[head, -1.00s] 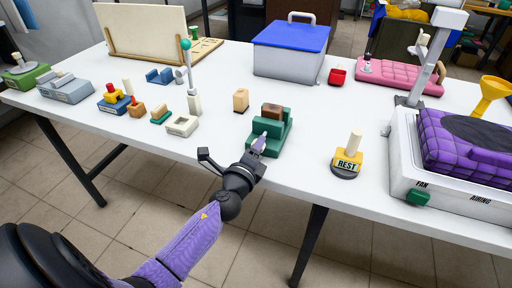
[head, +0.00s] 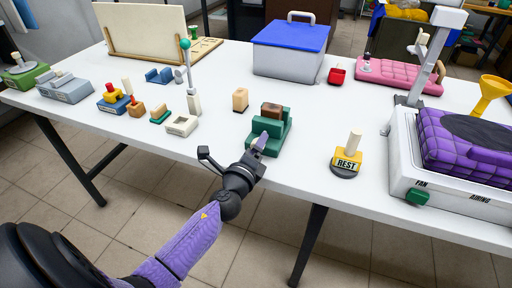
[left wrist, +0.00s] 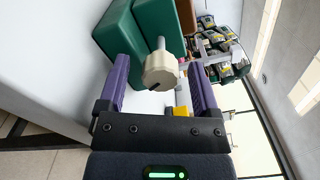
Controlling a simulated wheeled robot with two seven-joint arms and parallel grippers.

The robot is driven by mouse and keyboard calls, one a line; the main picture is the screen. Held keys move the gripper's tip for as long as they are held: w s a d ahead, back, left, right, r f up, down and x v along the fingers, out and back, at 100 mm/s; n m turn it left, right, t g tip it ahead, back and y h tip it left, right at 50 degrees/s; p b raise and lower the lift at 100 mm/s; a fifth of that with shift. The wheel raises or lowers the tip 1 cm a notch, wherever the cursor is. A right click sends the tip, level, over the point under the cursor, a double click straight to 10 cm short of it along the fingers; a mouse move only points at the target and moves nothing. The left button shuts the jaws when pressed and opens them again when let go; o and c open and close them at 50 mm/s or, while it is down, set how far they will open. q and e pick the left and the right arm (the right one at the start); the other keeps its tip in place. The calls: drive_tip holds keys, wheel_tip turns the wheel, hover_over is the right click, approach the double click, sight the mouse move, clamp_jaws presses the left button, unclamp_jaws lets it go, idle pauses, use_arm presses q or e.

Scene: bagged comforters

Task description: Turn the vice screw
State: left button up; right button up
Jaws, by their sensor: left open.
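The green vice (head: 271,133) stands near the front edge of the table with a brown block (head: 271,110) in it. In the left wrist view the green vice body (left wrist: 157,25) is at the top, and its screw ends in a cream faceted knob (left wrist: 160,71) on a metal shaft. My left gripper (head: 260,143) is at the front of the vice. In the left wrist view my open left gripper (left wrist: 159,80) has its purple fingers on either side of the knob, with visible gaps. In the head view the knob is hidden by the gripper. My right gripper is not in view.
A wooden block (head: 240,100) stands behind the vice, left of it. A white socket block (head: 182,126) and several small fixtures lie further left. A yellow REST stand (head: 347,161) is to the right, then a white machine (head: 450,190) with a purple pad. A blue-lidded box (head: 290,50) stands behind.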

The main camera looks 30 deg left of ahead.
use_arm(q)
drive_tip(key=v, duration=1)
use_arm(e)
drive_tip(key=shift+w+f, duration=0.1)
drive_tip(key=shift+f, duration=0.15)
